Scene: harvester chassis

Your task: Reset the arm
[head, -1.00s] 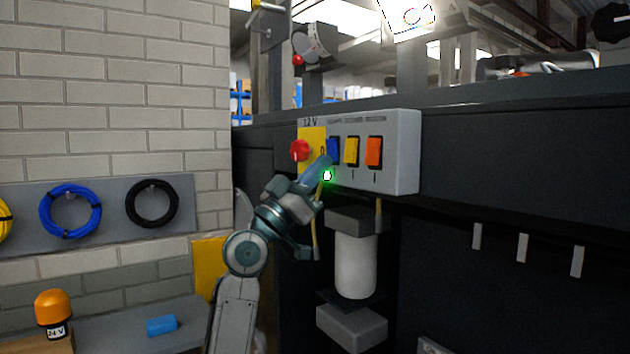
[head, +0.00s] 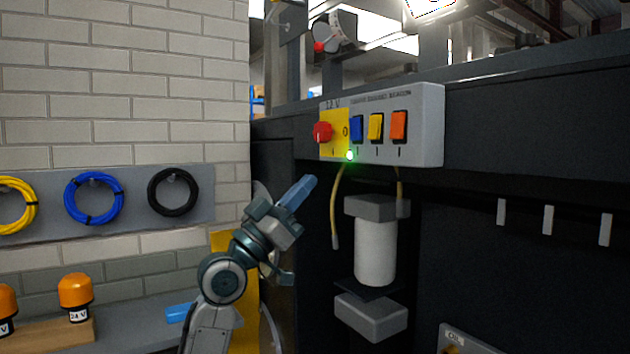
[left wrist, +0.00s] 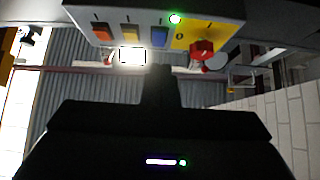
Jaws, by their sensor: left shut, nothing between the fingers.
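My left gripper (head: 297,193) is shut and empty, below and to the left of the grey switch box (head: 432,125) and apart from it. Its blue fingers point up and to the right. The box carries a red knob (head: 322,132) on a yellow plate, and a blue switch (head: 356,129), a yellow switch (head: 376,127) and an orange switch (head: 399,126). A small green light (head: 349,155) glows at its lower edge. In the left wrist view the box (left wrist: 120,14) shows upside down at the top. My right gripper is not in view.
Cables hang under the box beside a white cylinder (head: 375,252). The dark chassis wall (head: 540,130) fills the right. Blue (head: 93,198) and black (head: 172,192) coils hang on the left. Orange beacons (head: 75,290) stand on a bench at lower left.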

